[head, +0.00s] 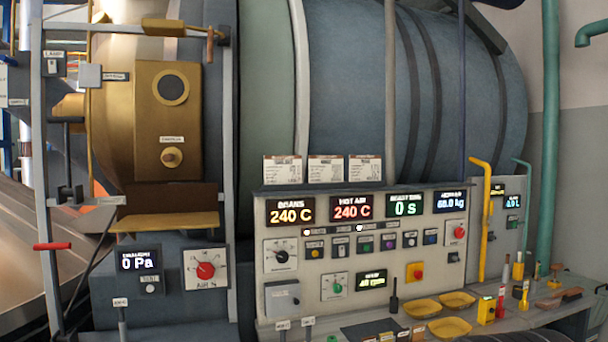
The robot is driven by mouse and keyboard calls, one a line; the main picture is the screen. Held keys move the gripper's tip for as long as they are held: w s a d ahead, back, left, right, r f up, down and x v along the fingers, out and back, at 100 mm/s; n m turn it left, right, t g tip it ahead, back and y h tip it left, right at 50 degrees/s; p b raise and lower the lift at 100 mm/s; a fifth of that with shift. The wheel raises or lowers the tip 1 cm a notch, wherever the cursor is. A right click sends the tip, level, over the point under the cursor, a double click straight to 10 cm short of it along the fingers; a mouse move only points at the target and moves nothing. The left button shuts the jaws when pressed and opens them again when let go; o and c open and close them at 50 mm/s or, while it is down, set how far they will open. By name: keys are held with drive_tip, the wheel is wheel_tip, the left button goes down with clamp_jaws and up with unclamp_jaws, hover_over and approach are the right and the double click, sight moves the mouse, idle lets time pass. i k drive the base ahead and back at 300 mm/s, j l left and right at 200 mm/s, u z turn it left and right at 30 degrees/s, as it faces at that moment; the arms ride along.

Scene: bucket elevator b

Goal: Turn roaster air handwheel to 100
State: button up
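The air control is a red round knob (205,270) at the middle of a square white dial plate (206,268) on the lower left cabinet. The label under it appears to read AIR %. The scale marks around the knob are too small to read, so I cannot tell its setting. A small display (138,260) to its left reads 0 Pa. My gripper does not show in the head view, and nothing touches the red knob.
A grey control panel (340,235) with displays, knobs and buttons stands right of the air dial. Yellow trays (450,327) and small tools lie on the ledge at lower right. A grey upright post (229,170) and a red-handled lever (52,246) stand near the cabinet.

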sight(205, 271)
drive_tip(key=i+j+u, duration=0.2)
drive_tip(key=i+u, duration=0.25)
drive_tip(key=i, duration=0.35)
drive_tip(key=i+l+u, duration=0.1)
drive_tip(key=i+u, duration=0.3)
drive_tip(key=i, duration=0.35)
